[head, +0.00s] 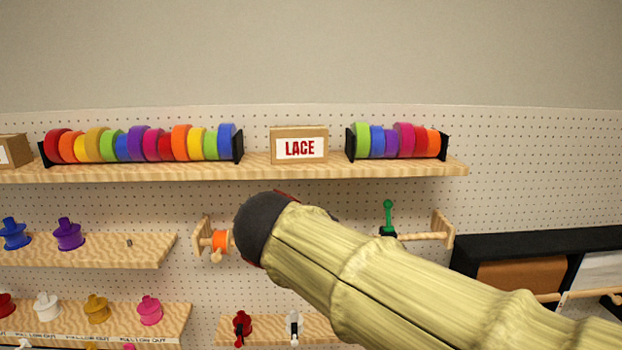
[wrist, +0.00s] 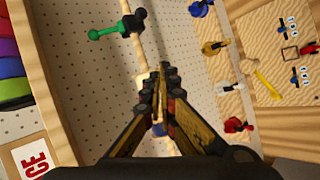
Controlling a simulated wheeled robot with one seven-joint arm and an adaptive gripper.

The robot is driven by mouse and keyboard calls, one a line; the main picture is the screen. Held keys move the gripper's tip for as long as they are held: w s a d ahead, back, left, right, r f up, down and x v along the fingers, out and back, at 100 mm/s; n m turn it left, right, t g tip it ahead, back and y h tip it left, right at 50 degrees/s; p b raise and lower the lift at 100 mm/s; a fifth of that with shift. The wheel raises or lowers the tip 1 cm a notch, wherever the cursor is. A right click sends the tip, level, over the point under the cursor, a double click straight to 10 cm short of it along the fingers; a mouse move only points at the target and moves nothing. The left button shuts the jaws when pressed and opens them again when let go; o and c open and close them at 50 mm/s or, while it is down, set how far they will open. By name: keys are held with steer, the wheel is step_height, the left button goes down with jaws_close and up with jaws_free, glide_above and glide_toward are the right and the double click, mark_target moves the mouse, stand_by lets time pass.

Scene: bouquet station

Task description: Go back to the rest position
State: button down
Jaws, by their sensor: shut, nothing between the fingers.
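My gripper (wrist: 160,98) shows in the wrist view, its two black and yellow fingers closed together at the tips with nothing held. In the head view my arm reaches in from the lower right and hides the gripper. Behind the fingers in the wrist view runs a wooden rod that carries a green-handled piece (wrist: 120,27). The same green piece (head: 388,216) shows above my arm in the head view. I cannot tell how far the fingertips are from the rod.
A long upper shelf (head: 250,170) holds colourful ribbon rolls (head: 140,144) and a LACE box (head: 299,146). An orange spool (head: 220,241) hangs left of my arm. Lower shelves (head: 90,250) carry coloured spools. A dark rack (head: 540,243) stands at right. The wall above is clear.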

steer(key=s+d+f+m+g+y+b, duration=0.1)
steer(key=s+d+f+m+b, duration=0.2)
steer(key=s+f+b, duration=0.4)
steer(key=s+d+f+m+g+y+b, duration=0.1)
steer(key=s+d+f+m+b, duration=0.3)
steer(key=f, duration=1.5)
steer(key=s+d+f+m+g+y+b, duration=0.1)
steer(key=s+d+f+m+y+b, duration=0.2)
steer(key=s+f+b, duration=0.7)
step_height(320, 180, down, 4)
steer(key=shift+s+d+r+m, duration=0.25)
steer(key=shift+s+d+m, duration=0.3)
steer(key=shift+s+m, duration=0.55)
